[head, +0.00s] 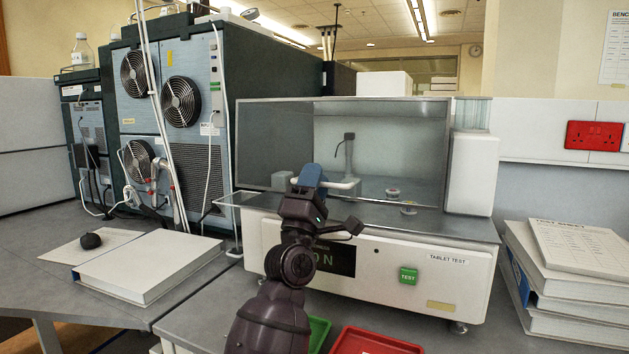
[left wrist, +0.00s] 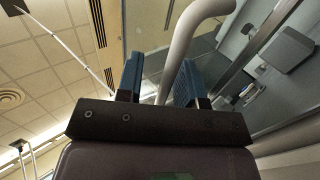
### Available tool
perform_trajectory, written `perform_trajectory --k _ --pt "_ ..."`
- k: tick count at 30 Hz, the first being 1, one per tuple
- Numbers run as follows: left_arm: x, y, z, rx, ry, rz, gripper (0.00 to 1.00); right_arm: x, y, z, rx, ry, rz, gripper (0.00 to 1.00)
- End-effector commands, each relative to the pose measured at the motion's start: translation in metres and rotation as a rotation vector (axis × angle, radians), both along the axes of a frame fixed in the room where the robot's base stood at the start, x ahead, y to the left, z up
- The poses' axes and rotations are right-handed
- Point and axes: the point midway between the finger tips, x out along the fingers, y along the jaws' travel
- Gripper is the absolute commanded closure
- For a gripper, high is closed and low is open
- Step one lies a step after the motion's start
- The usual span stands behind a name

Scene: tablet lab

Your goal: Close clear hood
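The clear hood (head: 380,150) is a framed see-through panel on the front of the white tablet test machine (head: 390,279). Its lower edge shows above the grey deck in the head view; I cannot tell how large any gap is. A white bar handle (head: 341,185) sits low on the hood and crosses the left wrist view (left wrist: 185,45). My left gripper (head: 310,178) is at the handle with its blue fingers. In the left wrist view the fingers (left wrist: 160,84) stand apart with the bar between them, nearer the right finger. My right gripper is not in view.
Inside the hood are a dark upright probe (head: 348,148) and small round dishes (head: 392,192). A green TEST button (head: 408,276) is on the machine front. Red (head: 374,342) and green (head: 319,333) trays lie in front. Binders (head: 570,285) are stacked at right.

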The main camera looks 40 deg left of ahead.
Motion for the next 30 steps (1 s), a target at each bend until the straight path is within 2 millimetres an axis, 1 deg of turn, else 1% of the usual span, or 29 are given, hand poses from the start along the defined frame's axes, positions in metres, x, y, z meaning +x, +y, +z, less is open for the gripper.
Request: perform_trajectory --k 5,8,11,14,21,26,30 --pt "-0.001 0.000 0.000 0.000 -0.001 0.001 0.65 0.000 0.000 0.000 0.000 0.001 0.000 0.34" --pt "-0.003 0.000 -0.004 0.001 0.000 0.001 0.65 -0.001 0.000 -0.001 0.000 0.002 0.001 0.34" --pt "-0.009 -0.002 -0.012 0.000 0.002 0.001 0.65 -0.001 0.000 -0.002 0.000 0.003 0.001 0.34" --pt "-0.020 -0.005 -0.024 -0.001 0.002 0.000 0.65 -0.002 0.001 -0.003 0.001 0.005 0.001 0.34" --pt "-0.046 -0.012 -0.057 0.001 0.003 0.000 0.65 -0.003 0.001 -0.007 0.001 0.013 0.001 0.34" --pt "-0.059 -0.015 -0.073 0.001 0.002 0.000 0.65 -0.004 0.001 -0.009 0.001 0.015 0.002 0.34" --pt "-0.066 -0.017 -0.080 0.000 0.001 -0.001 0.65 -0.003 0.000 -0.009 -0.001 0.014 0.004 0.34"
